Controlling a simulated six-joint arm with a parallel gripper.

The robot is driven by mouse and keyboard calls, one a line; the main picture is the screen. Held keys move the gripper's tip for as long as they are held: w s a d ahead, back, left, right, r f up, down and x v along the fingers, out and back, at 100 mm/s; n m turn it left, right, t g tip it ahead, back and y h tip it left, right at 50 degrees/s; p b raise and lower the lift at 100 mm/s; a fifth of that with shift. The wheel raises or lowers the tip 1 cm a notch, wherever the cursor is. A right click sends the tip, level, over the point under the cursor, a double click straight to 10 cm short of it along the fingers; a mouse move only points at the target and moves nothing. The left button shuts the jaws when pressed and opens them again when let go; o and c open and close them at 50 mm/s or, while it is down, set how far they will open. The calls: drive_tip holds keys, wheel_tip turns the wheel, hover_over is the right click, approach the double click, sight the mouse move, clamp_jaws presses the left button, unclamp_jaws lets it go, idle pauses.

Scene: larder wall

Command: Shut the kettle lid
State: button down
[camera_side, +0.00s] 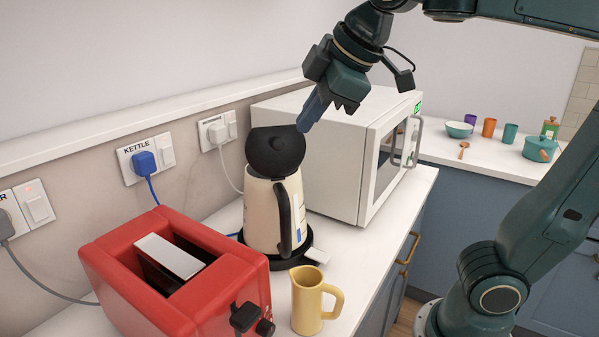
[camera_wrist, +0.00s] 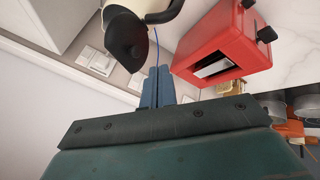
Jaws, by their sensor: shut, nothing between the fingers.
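The cream kettle (camera_side: 262,215) stands upright on its black base (camera_side: 305,252) on the counter, with its black handle toward the camera. Its black lid (camera_side: 275,152) is open, raised steeply above the kettle's top. In the wrist view the dark lid (camera_wrist: 126,42) is at upper left, with part of the kettle body (camera_wrist: 118,7) above it. My gripper (camera_side: 303,126) is shut and empty, its blue fingers angled down beside the lid's upper right edge. In the wrist view the fingertips (camera_wrist: 158,70) are just below and right of the lid. I cannot tell whether they touch it.
A white microwave (camera_side: 315,150) stands close behind the kettle. The kettle's blue plug (camera_side: 145,162) is in a wall socket.

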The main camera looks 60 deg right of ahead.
sight(279, 128)
drive_tip(key=shift+w+d+f, duration=0.4)
drive_tip(key=shift+w+f, duration=0.45)
drive_tip(key=shift+w, duration=0.15)
drive_tip(key=shift+w+d+f, duration=0.45)
drive_tip(key=shift+w+f, duration=0.45)
drive_tip(key=shift+w, duration=0.05)
drive_tip(key=shift+w+d+f, duration=0.4)
drive_tip(key=shift+w+f, duration=0.45)
drive_tip(key=shift+w, duration=0.15)
drive_tip(key=shift+w+d, duration=0.1)
drive_tip(key=shift+d, duration=0.05)
drive_tip(key=shift+w+d+r+m+g+y, duration=0.15)
drive_tip(key=shift+w+d+g+y, duration=0.3)
drive_tip(key=shift+w+g+y, duration=0.1)
drive_tip(key=shift+w+d+r+m+g+y, duration=0.15)
drive_tip(key=shift+w+d+g+y, duration=0.3)
drive_tip(key=shift+g, duration=0.1)
drive_tip(key=shift+w+d, duration=0.6)
drive_tip(key=shift+w, duration=0.1)
drive_tip(key=w+d+f, duration=0.5)
drive_tip(key=w+d, duration=0.1)
drive_tip(key=shift+w+f, duration=0.35)
drive_tip(key=shift+f, duration=0.05)
